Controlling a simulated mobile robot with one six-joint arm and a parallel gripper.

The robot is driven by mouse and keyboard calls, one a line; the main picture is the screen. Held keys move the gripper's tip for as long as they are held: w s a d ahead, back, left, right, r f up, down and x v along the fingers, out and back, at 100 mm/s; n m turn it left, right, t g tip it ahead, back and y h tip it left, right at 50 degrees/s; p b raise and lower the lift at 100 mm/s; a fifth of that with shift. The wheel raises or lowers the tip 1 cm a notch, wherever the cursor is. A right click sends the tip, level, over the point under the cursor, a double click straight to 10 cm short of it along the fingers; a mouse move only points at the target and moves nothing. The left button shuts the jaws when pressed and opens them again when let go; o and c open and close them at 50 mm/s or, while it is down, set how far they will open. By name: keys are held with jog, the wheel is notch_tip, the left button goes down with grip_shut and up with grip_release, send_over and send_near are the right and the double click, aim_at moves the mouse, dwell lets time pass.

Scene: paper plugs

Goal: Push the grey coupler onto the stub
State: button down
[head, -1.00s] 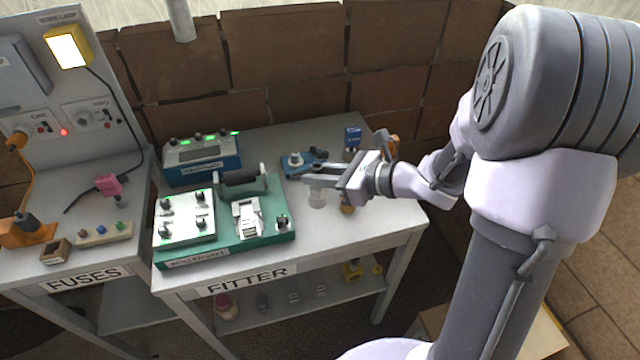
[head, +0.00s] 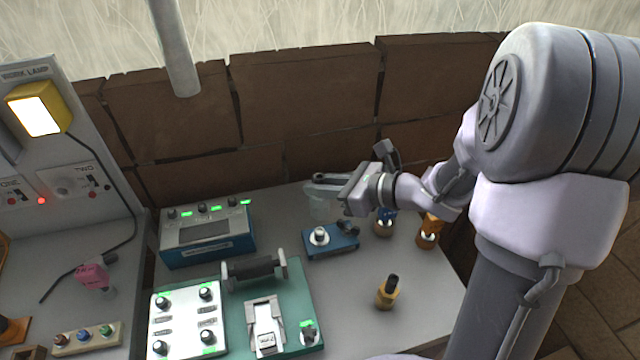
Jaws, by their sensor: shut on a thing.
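My gripper (head: 322,187) is shut on the grey coupler (head: 320,208), a pale, short cylinder hanging below the fingers. A small blue block (head: 331,243) on the table carries a round pale stub (head: 320,236) at its left and a dark part (head: 348,229) at its right. In the head view the coupler appears just above the stub, with a gap between them. I cannot tell from this one view whether it is exactly over the stub. The fingers partly cover the coupler's top.
A blue box with green lights (head: 207,236) stands left. A green base (head: 300,290) with a roller and white panel is in front. A brass piece with a black top (head: 387,292) and orange pieces (head: 428,232) stand right. A brick wall (head: 310,110) is behind.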

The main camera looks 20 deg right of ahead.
aim_at(328, 211)
jog(key=shift+f, duration=0.15)
notch_tip(328, 211, down, 6)
jog(key=b, duration=0.7)
jog(key=shift+w, duration=0.1)
jog(key=shift+r, duration=0.25)
jog(key=shift+b, duration=0.75)
jog(key=shift+f+b, duration=1.2)
jog(key=shift+b, duration=0.1)
jog(key=shift+f+b, duration=0.35)
jog(key=shift+f, duration=0.6)
jog(key=c, duration=1.2)
grip_release()
jog(key=shift+c, duration=0.2)
